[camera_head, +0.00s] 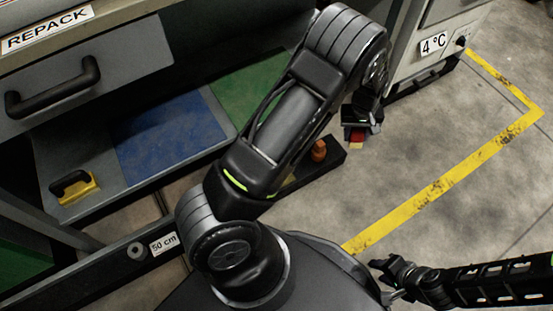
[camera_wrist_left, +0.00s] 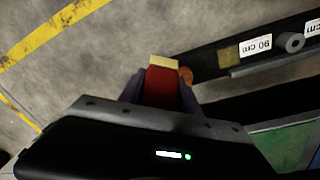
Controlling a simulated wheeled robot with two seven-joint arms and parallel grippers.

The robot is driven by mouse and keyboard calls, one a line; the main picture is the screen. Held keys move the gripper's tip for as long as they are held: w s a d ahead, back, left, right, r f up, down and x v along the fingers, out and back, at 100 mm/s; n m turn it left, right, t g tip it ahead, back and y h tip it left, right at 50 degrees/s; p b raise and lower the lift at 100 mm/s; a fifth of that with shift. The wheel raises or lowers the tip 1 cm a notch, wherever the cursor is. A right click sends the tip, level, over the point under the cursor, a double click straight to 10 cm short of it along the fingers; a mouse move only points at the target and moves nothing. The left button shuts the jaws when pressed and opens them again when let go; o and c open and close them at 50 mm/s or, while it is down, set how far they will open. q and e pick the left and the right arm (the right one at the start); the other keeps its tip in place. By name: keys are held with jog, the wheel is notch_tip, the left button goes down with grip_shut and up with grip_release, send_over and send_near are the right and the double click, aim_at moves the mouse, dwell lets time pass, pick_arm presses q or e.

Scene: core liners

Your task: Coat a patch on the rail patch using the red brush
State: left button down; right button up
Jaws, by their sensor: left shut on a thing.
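My left gripper (camera_head: 362,122) is shut on the red brush (camera_head: 357,136), out over the dark rail's end. In the left wrist view the brush's red body (camera_wrist_left: 160,88) sits between the fingers, with its pale bristle end (camera_wrist_left: 164,62) pointing away from the gripper. The dark low rail (camera_head: 325,168) runs along the floor. A tan patch (camera_wrist_left: 228,53) shows on the rail beside the 90 cm label; my arm mostly hides it in the head view. I cannot tell whether the bristles touch anything. My right gripper (camera_head: 384,279) is low in the head view, apart from the rail, its fingers spread and empty.
An orange knob (camera_head: 318,150) stands at the rail's end, close to the brush. A shelf with a blue mat (camera_head: 172,138), a green mat (camera_head: 250,85) and a yellow block with black handle (camera_head: 76,188) lies left. A 4 °C cabinet (camera_head: 428,50) stands behind. Floor at right is clear.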

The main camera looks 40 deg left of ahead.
pick_arm(q)
jog(key=s+a+f+n+p, duration=0.2)
jog(key=s+a+f+n, duration=0.5)
jog(key=s+a+f, duration=0.8)
jog(key=shift+s+a+y+p, duration=0.35)
jog(key=shift+s+a, duration=0.5)
jog(key=shift+s, duration=0.35)
jog(key=shift+f, duration=0.2)
